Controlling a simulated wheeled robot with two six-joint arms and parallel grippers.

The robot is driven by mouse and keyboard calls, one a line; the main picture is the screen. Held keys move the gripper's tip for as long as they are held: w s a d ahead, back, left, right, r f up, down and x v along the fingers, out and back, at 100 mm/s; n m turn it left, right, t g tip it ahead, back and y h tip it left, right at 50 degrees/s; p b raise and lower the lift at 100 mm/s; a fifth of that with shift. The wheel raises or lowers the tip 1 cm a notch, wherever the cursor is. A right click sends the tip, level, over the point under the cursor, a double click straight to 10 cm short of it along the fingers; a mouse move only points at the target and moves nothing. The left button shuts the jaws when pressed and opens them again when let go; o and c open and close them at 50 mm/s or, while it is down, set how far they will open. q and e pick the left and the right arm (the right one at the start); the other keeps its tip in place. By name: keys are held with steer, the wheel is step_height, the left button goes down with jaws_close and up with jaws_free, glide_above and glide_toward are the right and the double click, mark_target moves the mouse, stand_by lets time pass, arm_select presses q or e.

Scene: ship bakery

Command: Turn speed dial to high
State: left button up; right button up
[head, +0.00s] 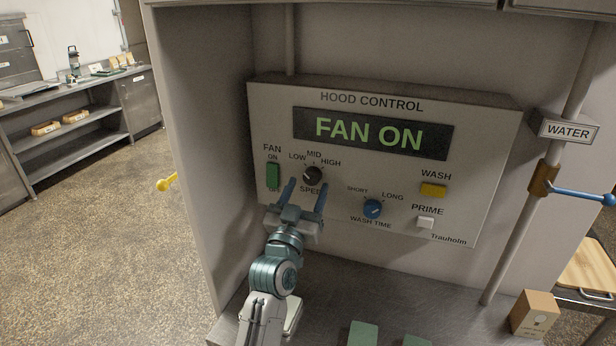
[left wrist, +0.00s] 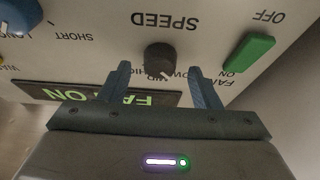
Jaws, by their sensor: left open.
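The speed dial (head: 313,175) is a small dark round knob on the hood control panel (head: 470,120), with LOW, MID and HIGH printed around its top. It also shows in the left wrist view (left wrist: 160,58), upside down, with a pale pointer mark that seems to lean to the LOW side. My left gripper (head: 306,188) is open in front of the panel, just below the dial. In the left wrist view, its two blue fingers (left wrist: 160,72) stand apart on either side of the dial, with gaps visible. My right gripper is not in view.
The display (head: 372,133) reads FAN ON. The green fan switch (head: 273,174) is close left of my fingers. The blue wash time dial (head: 373,208), yellow wash button (head: 433,190) and white prime button (head: 425,222) are to the right. A water pipe (head: 515,235) runs at right.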

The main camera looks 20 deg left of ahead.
arm_select(q)
steer(key=shift+x, duration=0.75)
